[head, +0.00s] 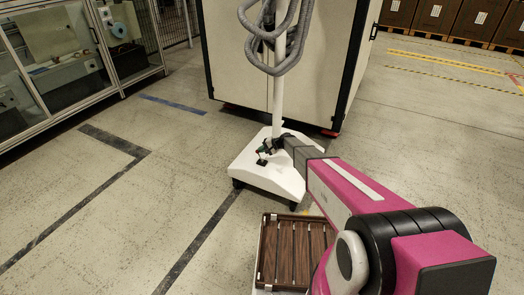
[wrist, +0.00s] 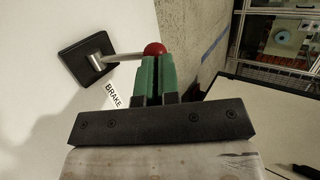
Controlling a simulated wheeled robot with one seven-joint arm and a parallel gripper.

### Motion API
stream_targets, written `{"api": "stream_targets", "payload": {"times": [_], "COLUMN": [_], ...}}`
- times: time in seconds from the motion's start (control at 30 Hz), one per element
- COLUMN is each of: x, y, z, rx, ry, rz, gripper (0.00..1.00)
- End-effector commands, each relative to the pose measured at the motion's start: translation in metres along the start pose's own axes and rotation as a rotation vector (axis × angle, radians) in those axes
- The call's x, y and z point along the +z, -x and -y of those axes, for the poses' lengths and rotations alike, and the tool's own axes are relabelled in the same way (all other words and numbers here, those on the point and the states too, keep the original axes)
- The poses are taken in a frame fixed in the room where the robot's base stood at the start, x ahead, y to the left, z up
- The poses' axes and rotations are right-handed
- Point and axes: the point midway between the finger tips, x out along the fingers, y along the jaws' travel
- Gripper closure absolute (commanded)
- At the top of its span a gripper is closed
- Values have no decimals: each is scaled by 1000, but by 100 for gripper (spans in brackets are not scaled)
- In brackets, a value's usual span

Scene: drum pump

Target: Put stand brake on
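The stand's white base (head: 262,180) is on the floor, with a pole (head: 278,105) rising from it. The brake lever in the wrist view is a metal rod (wrist: 124,56) with a red ball knob (wrist: 154,49), coming out of a black square plate (wrist: 88,60). The rod lies to the right of the plate, beside a BRAKE label (wrist: 113,96). My gripper (wrist: 157,62) has green fingers close together, with a narrow dark gap. Their tips are at the knob and hide its lower part; I cannot tell whether they touch it. My gripper (head: 266,148) is over the base in the head view.
Grey hoses (head: 282,45) hang on the pole. A large white cabinet (head: 235,60) stands close behind the stand. A brown slatted platform (head: 292,250) is in front, below my arm. A glazed enclosure (head: 60,60) is at the left. The floor between is clear.

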Motion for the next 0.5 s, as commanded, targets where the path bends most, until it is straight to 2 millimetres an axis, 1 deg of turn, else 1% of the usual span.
{"api": "stream_targets", "payload": {"times": [0.03,0.13,0.27,0.37,0.5], "x": [-1,-1,0,2,3], "y": [-4,-1,11,27,56], "z": [1,2,4,8,11], "rx": [-2,-2,-2,-1,-1], "ry": [1,1,1,2,1], "rz": [1,0,0,0,-2], "gripper": [100,100,100,100,100]}}
